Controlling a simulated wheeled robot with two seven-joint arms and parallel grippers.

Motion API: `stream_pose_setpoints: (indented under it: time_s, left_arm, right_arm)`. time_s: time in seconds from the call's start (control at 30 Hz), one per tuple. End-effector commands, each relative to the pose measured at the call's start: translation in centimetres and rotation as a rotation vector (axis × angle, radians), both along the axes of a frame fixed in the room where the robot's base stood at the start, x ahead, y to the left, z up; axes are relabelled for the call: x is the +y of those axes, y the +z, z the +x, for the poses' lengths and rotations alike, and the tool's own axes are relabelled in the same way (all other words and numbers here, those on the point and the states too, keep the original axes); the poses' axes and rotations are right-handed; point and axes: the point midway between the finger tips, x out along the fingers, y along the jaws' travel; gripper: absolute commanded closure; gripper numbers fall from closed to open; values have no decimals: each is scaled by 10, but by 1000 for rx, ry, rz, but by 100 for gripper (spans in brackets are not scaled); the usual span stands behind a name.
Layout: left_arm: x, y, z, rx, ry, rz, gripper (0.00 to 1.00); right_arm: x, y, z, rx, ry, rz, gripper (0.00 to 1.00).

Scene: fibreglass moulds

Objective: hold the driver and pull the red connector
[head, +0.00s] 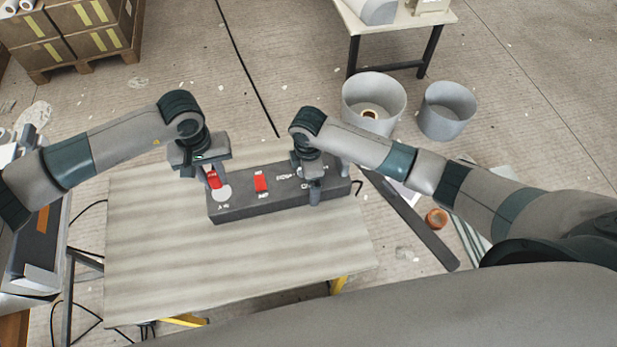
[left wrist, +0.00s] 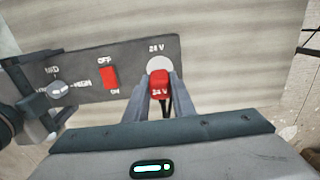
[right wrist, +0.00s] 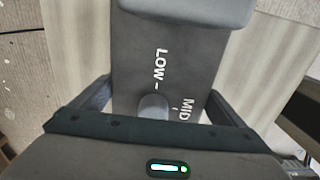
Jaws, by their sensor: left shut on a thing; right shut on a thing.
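The driver is a long dark grey box (head: 238,208) lying on the table, with printed labels, a red OFF/ON switch (head: 261,183) and a grey knob (right wrist: 152,105) by LOW and MID. The red connector (head: 214,181) is at the box's left end by a white disc (left wrist: 158,63) marked 24 V. My left gripper (head: 212,184) is shut on the connector, which also shows between its fingers in the left wrist view (left wrist: 159,80). I cannot tell whether the connector is seated. My right gripper (head: 325,182) is shut across the box's right part, one finger on each side.
The table (head: 150,255) is bare in front of and left of the box. A dark cable hangs below the connector. Two grey bins (head: 447,110), an orange tape roll (head: 436,219) and a dark bar (head: 410,222) are on the floor to the right.

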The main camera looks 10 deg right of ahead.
Motion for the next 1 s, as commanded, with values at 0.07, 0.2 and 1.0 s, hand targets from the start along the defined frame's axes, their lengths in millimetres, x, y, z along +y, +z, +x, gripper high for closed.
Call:
stream_pose_setpoints:
  time_s: [0.07,0.2,1.0]
  left_arm:
    - [0,3,0,-1,0,0,100]
    - [0,8,1,-2,0,0,100]
    - [0,18,0,-1,-1,0,100]
  right_arm:
    - [0,1,0,-1,1,1,62]
    - [0,1,0,-1,1,1,62]
    - [0,1,0,-1,1,1,62]
